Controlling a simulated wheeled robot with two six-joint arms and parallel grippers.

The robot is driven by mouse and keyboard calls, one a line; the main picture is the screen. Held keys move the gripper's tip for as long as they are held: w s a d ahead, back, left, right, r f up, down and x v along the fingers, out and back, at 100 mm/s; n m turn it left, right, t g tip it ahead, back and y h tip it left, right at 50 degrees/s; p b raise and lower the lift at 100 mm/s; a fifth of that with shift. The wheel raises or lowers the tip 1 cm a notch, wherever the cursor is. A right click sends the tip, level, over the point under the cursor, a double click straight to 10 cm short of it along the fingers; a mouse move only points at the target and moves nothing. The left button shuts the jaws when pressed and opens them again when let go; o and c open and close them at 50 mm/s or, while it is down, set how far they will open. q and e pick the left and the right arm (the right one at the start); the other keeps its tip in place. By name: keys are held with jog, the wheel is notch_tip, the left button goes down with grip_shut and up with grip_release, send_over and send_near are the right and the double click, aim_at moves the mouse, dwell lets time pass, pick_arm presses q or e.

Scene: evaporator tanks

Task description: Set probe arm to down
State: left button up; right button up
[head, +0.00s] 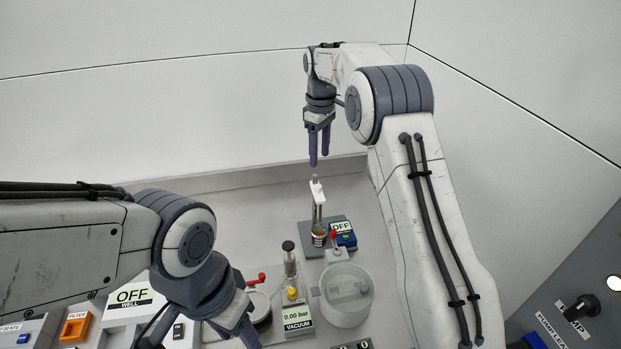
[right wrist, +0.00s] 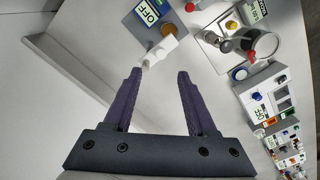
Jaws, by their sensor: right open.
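The probe arm (head: 318,191) is a white piece at the top of a thin upright stand on a grey base, above a small brown-and-white jar (head: 319,236). In the right wrist view the white probe arm (right wrist: 160,50) lies just beyond my fingertips, between their lines. My right gripper (head: 319,158) points down just above the probe arm, apart from it in the head view. Its purple fingers are open and empty, as the right wrist view (right wrist: 160,75) shows. My left gripper (head: 243,332) is low in the head view, its fingers partly cut off by the frame edge.
A blue box with an OFF display (head: 342,228) stands beside the jar. In front are a clear round vessel (head: 347,294), a vacuum gauge (head: 298,318) and a red-handled valve (head: 256,280). A pump panel (head: 580,310) is at the right. Walls close the back.

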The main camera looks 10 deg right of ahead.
aim_at(318, 186)
notch_tip(318, 186, down, 10)
jog(key=p, duration=0.2)
jog(key=shift+a+p, duration=0.1)
jog(key=shift+p, duration=0.25)
jog(key=shift+r, duration=0.1)
grip_shut()
dwell(1.1)
